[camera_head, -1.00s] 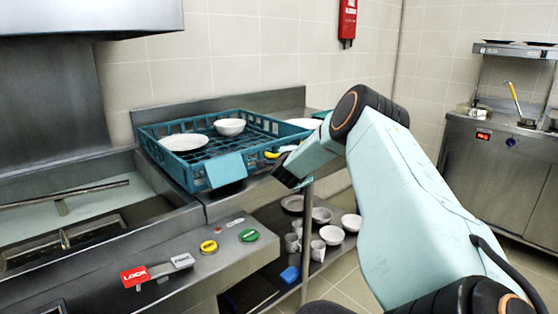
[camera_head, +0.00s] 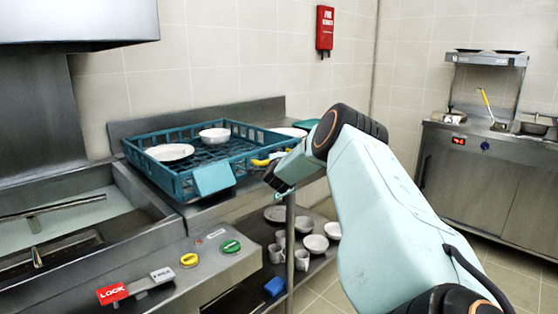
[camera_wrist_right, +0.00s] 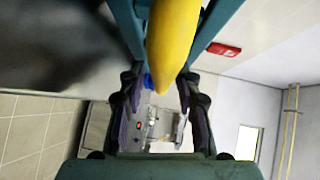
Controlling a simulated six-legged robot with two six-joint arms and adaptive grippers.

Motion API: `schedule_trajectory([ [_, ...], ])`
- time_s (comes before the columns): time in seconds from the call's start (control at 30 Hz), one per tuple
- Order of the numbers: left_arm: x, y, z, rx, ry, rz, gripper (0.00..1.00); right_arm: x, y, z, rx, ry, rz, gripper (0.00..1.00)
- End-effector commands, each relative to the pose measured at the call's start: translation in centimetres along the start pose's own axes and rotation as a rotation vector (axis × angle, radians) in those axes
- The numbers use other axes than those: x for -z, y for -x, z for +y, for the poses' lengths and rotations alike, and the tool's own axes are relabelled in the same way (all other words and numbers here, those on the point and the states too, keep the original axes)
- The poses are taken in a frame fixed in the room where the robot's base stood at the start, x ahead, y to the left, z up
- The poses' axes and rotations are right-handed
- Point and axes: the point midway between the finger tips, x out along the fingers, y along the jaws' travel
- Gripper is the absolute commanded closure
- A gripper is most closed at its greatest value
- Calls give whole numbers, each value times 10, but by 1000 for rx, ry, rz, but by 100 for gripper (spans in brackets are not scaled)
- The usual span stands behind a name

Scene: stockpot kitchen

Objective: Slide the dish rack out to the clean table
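The blue-green dish rack (camera_head: 180,182) sits on the steel table (camera_head: 228,202), just right of the open machine basin. It holds a white plate (camera_head: 169,152) and a white bowl (camera_head: 214,135). A blue-green panel (camera_head: 214,178) is on its near side. My right gripper (camera_head: 279,178) is by the rack's right near corner, close to a yellow object (camera_head: 262,162). In the right wrist view the right gripper's fingers (camera_wrist_right: 160,100) are apart, with the tapering yellow object (camera_wrist_right: 173,40) ahead of and between them; I cannot tell if they touch it. My left gripper is out of view.
Below the table, a shelf (camera_head: 235,292) holds cups, bowls and a blue item (camera_head: 275,286). The basin (camera_head: 60,205) lies left, under a raised hood (camera_head: 75,22). A red LOCK lever (camera_head: 113,293) and buttons stand in front. Open floor lies right, before a steel cabinet (camera_head: 465,170).

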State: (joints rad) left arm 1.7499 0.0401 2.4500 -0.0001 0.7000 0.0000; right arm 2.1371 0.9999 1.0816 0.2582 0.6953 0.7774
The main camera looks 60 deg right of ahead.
Motion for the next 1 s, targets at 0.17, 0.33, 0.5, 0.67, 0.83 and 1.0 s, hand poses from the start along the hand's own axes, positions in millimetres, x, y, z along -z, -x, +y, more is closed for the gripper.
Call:
schedule_trajectory([
  [0.17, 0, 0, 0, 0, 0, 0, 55, -2, 0, -1, 0, 1, -3, 60],
  [0.33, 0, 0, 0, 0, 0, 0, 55, -2, 1, -1, 0, 1, -4, 60],
  [0.5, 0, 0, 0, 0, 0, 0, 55, -1, 8, 0, -2, -3, -3, 60],
  [0.67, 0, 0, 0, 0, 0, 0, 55, -2, 24, -1, -2, -5, -6, 60],
  [0.83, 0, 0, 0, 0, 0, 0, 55, -2, 42, -1, -1, -5, -3, 60],
  [1.0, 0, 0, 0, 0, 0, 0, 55, -2, 59, -1, 0, -4, -3, 60],
])
